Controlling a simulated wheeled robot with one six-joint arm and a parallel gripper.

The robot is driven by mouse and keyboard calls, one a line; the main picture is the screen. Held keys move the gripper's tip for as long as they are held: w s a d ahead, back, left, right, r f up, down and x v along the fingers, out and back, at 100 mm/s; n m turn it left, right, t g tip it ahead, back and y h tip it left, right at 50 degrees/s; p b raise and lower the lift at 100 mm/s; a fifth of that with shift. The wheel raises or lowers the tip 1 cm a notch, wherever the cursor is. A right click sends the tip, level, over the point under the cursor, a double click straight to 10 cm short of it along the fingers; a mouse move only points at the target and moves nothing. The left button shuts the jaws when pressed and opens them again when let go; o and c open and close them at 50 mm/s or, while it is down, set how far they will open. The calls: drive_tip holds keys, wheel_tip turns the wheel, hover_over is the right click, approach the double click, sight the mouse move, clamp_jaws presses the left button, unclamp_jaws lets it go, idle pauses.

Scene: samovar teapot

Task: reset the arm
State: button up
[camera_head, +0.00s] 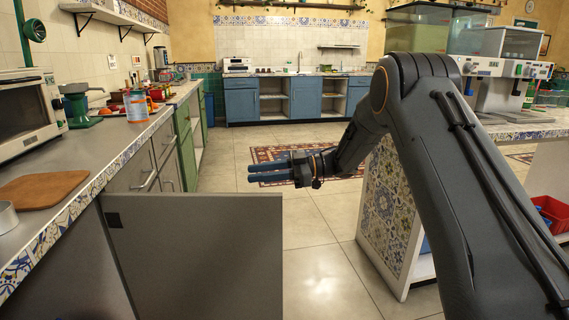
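My gripper (268,173) is at the end of my dark grey arm, near the middle of the picture. It points left, with its blue fingers level in the air, above and behind the top edge of the open grey cabinet door (200,260) in the picture. The fingers show side-on, one just above the other, with little visible gap. I see nothing held between them. How far apart they are is hard to judge from this side. My arm rises from the lower right, bends at the top and comes down to the left.
A grey counter (100,155) runs along the left, with a wooden board (42,190), a microwave (28,112) and a can (136,106). A tiled island (388,210) stands at the right with a coffee machine (500,85). Blue cabinets (242,103) stand far back. Open floor (320,270) lies between.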

drive_tip(key=w+a+r+m+t+h, duration=0.1)
drive_tip(key=w+r+m+t+h, duration=0.55)
drive_tip(key=t, duration=0.45)
drive_tip(key=s+d+f+m+h, duration=0.1)
drive_tip(key=s+d+m+h, duration=0.7)
drive_tip(key=s+d, duration=0.4)
drive_tip(key=s+d+f+m+g+h, duration=0.1)
drive_tip(key=s+f+g, duration=0.2)
drive_tip(key=s, duration=1)
drive_tip(key=s+d+f+m+g, duration=0.1)
drive_tip(key=s+d+f+g, duration=0.2)
drive_tip(key=s, duration=0.9)
drive_tip(key=s+f+m+g+h, duration=0.15)
drive_tip(key=s+g, duration=0.25)
drive_tip(key=s, duration=0.9)
drive_tip(key=d+r+m+p, duration=0.3)
drive_tip(key=d+r+p, duration=0.8)
drive_tip(key=p, duration=1)
drive_tip(key=shift+w+d+r+m+p, duration=0.15)
drive_tip(key=shift+w+r+m+p, duration=0.2)
drive_tip(key=shift+r, duration=0.4)
